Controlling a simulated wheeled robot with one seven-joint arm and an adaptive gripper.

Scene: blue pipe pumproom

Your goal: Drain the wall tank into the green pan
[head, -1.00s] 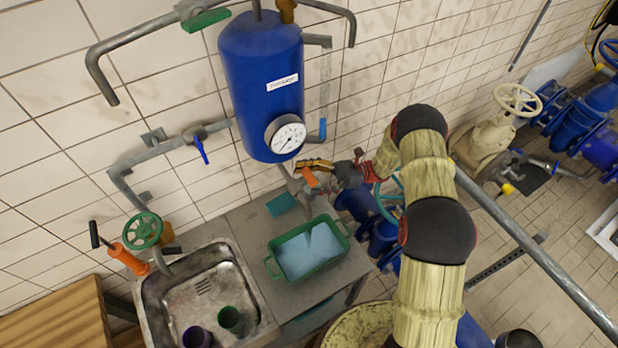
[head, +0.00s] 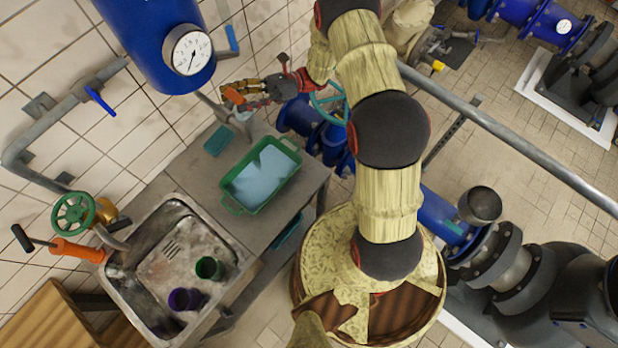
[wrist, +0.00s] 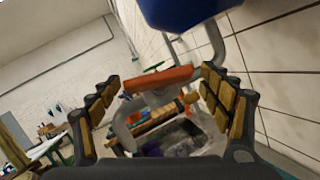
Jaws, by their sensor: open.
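The blue wall tank (head: 140,42) is cut off at the top left of the head view, with a round gauge (head: 188,52) on it. A grey pipe leads down from it to a valve with an orange lever (head: 233,96). The lever also crosses the wrist view (wrist: 158,80). My gripper (head: 246,94) is open, with one finger on each side of the lever in the wrist view (wrist: 162,84); I cannot tell whether they touch it. The green pan (head: 231,206) stands on the grey counter below, near the outlet, with a pale blue, liquid-like surface inside.
A steel sink (head: 135,235) with a green cup (head: 209,268) and a purple cup (head: 184,299) is left of the pan. A teal sponge-like block (head: 218,140) lies behind the pan. A blue-handled valve (head: 98,98) is on the wall pipe. A grey rail (head: 500,135) runs at right.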

